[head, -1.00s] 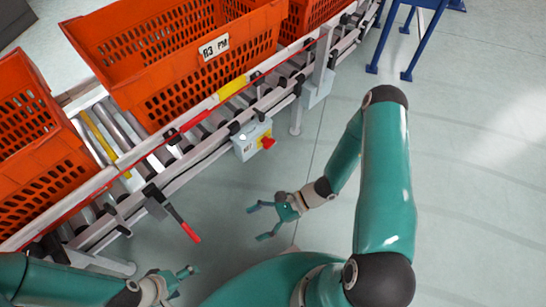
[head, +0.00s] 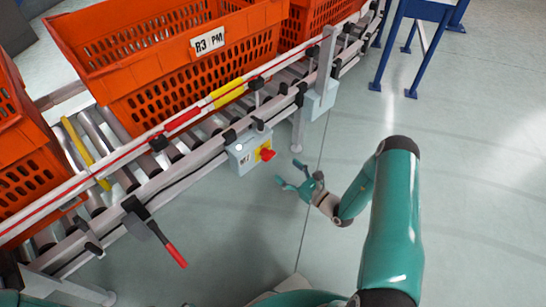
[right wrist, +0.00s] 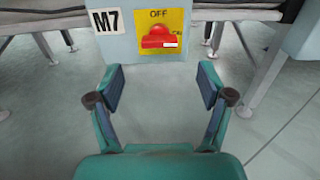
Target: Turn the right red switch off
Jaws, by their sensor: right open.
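The red switch (head: 266,154) is a rotary knob on a yellow plate, on the right part of a grey box (head: 243,157) fixed to the conveyor's side. In the right wrist view the red knob (right wrist: 158,37) sits under the word OFF, beside an M7 label (right wrist: 105,21). A white mark shows on the knob's right side. My right gripper (head: 292,174) is open and empty, just right of and below the box, apart from the knob. In the right wrist view its two fingers (right wrist: 160,88) are spread below the knob. My left gripper is out of view.
The roller conveyor (head: 180,172) runs diagonally and carries orange totes, one labelled R3 PM (head: 160,75). A lever with a red handle (head: 175,254) sticks out from the conveyor's near side. A blue stand (head: 420,12) is at the top right.

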